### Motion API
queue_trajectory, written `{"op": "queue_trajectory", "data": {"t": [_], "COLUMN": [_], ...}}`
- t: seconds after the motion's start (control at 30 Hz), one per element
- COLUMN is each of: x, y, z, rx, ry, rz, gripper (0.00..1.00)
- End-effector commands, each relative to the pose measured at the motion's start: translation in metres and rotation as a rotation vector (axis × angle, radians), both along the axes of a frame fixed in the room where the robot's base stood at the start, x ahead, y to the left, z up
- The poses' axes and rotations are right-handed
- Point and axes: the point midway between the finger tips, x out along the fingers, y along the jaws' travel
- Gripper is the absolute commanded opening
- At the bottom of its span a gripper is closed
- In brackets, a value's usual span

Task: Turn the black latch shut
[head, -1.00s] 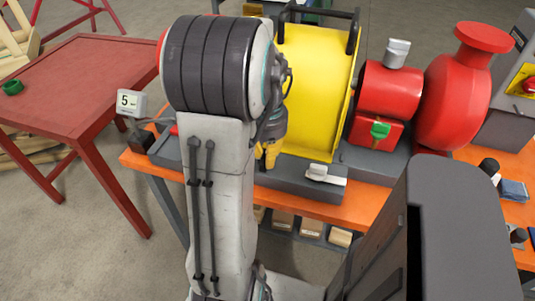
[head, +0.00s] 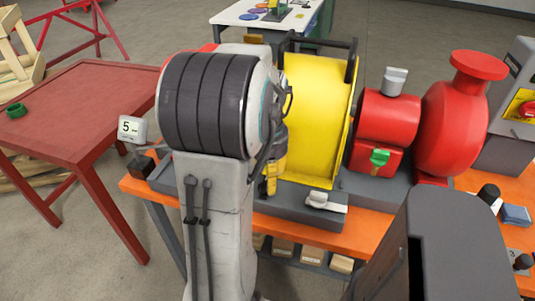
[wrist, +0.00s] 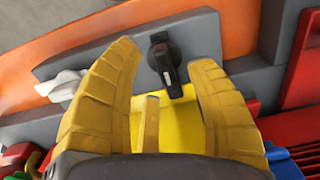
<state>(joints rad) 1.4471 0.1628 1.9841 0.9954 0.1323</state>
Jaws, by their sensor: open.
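The black latch (wrist: 164,62) shows in the wrist view as a dark lever on a round hub, on the grey base at the edge of the yellow guard (wrist: 180,122). My gripper (wrist: 165,60) has its two yellow fingers spread, one to each side of the latch in the picture. The fingers look apart from it, and nothing is held. In the head view my gripper (head: 271,178) is mostly hidden behind my arm, low in front of the yellow guard (head: 312,115). The black latch is hidden in the head view.
A white lever (head: 326,202) is on the grey base to the right; it also shows in the wrist view (wrist: 62,86). A red pump (head: 452,125) stands right of the guard. A red table (head: 85,100) stands left, and the orange bench (head: 365,240) lies below.

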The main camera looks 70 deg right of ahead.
Motion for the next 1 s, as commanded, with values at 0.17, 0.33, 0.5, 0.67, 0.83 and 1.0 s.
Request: {"op": "queue_trajectory", "data": {"t": [0.17, 0.33, 0.5, 0.67, 0.83, 1.0], "x": [0.0, 0.0, 0.0, 0.0, 0.0, 0.0], "y": [-0.001, -0.001, -0.001, 0.0, 0.0, 0.0], "z": [0.032, 0.06, 0.08, 0.092, 0.096, 0.097], "rx": [-0.006, -0.004, -0.003, 0.0, 0.0, 0.001], "ry": [-0.001, -0.001, 0.0, 0.0, 0.0, 0.0], "rz": [0.0, 0.0, 0.0, 0.0, 0.0, 0.0], "gripper": [0.5, 0.5, 0.5, 0.5, 0.5, 0.5]}}
